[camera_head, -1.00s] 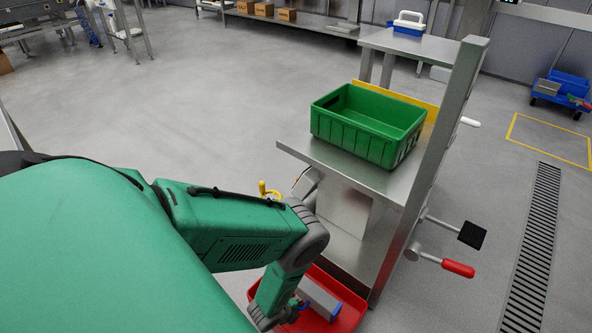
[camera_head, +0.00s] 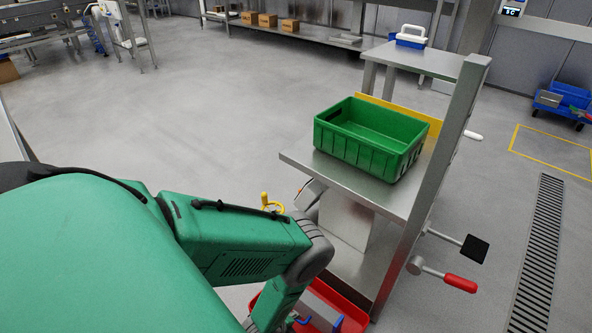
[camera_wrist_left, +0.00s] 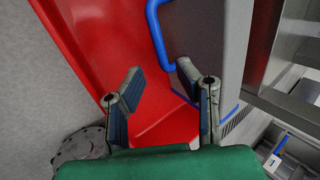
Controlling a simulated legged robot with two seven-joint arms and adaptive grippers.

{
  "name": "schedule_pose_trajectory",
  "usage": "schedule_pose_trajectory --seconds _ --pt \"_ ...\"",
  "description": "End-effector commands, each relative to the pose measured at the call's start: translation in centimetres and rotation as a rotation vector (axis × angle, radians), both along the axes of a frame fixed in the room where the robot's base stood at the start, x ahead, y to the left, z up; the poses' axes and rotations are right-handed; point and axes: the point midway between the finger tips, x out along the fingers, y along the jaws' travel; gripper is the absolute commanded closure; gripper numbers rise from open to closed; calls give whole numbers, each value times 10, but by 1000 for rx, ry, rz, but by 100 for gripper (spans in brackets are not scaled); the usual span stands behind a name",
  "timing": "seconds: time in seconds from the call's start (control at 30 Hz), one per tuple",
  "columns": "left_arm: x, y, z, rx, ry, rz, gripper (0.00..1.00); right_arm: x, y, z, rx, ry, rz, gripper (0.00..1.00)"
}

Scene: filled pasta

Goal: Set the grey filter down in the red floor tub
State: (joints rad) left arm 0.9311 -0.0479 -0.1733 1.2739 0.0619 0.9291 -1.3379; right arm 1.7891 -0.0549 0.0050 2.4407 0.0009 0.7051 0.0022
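The red floor tub (camera_head: 345,300) stands on the floor at the foot of the steel stand, cut off by the bottom edge of the head view. It also fills much of the left wrist view (camera_wrist_left: 95,50). The grey filter (camera_wrist_left: 212,40), with a blue handle (camera_wrist_left: 156,38) and blue edging, is within the tub's outline in the wrist view. Whether it rests on the tub's floor I cannot tell. My left gripper (camera_wrist_left: 160,88) is open, its fingers apart with red tub showing between them. The right fingertip overlaps the filter's near edge; contact is unclear. My right gripper is out of view.
A steel stand (camera_head: 300,160) with a green crate (camera_head: 360,155) on top rises beside the tub. A red-handled lever (camera_head: 460,283) and a black pedal (camera_head: 474,249) stick out at its right. A yellow valve handle (camera_head: 270,205) shows behind my arm. Open floor lies left.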

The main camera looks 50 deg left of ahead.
Motion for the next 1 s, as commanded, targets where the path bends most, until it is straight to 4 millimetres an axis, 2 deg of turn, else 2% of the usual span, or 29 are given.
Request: schedule_pose_trajectory --seconds 0.03,0.1,0.37,0.53,0.63,0.73,0.8,1.0 --pt "-7 -1 16 1 4 -2 71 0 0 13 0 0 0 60" --pt "-16 -2 29 1 3 -2 71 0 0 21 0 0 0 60" --pt "-40 -4 61 -1 2 1 71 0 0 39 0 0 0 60" --pt "-42 -4 73 -17 9 32 71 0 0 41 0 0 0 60" --pt "-38 -3 93 -73 45 146 71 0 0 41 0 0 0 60" --pt "-36 -6 130 -176 110 354 71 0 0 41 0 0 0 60" --pt "-40 -12 164 -257 163 532 71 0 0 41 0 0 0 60" --pt "-75 -36 262 -433 309 1012 71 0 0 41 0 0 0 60"
